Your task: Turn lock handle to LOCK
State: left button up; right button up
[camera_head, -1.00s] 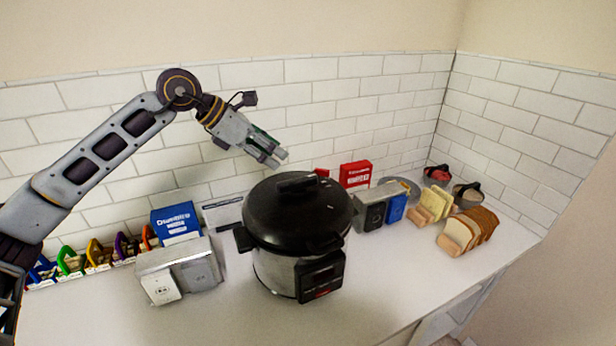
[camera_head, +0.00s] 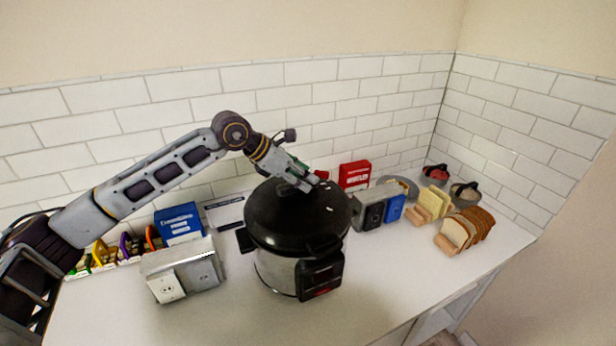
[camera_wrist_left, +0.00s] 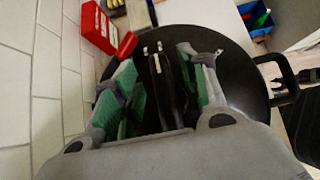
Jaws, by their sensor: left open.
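A large pressure cooker with a silver body (camera_head: 273,270) and a round black lid (camera_head: 285,225) stands mid-counter. The black lid also shows in the left wrist view (camera_wrist_left: 228,98). My left gripper (camera_head: 308,184) is over the top of the lid. In the left wrist view the left gripper (camera_wrist_left: 163,76) is open, with one green-padded finger on each side of the black lid handle (camera_wrist_left: 166,85). I cannot tell whether the pads touch the handle. In the head view the gripper mostly hides this handle. No lock marking is readable. My right gripper is not in view.
A grey outlet box (camera_head: 195,262) stands left of the cooker, with a blue box (camera_head: 178,222) behind it. A red box (camera_head: 355,174) and sliced bread (camera_head: 465,228) are to the right. The tiled wall (camera_head: 330,110) is close behind. The front counter is clear.

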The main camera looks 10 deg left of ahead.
pick_arm(q)
jog(key=shift+x, duration=1.35)
jog(key=shift+c, duration=0.3)
grip_shut()
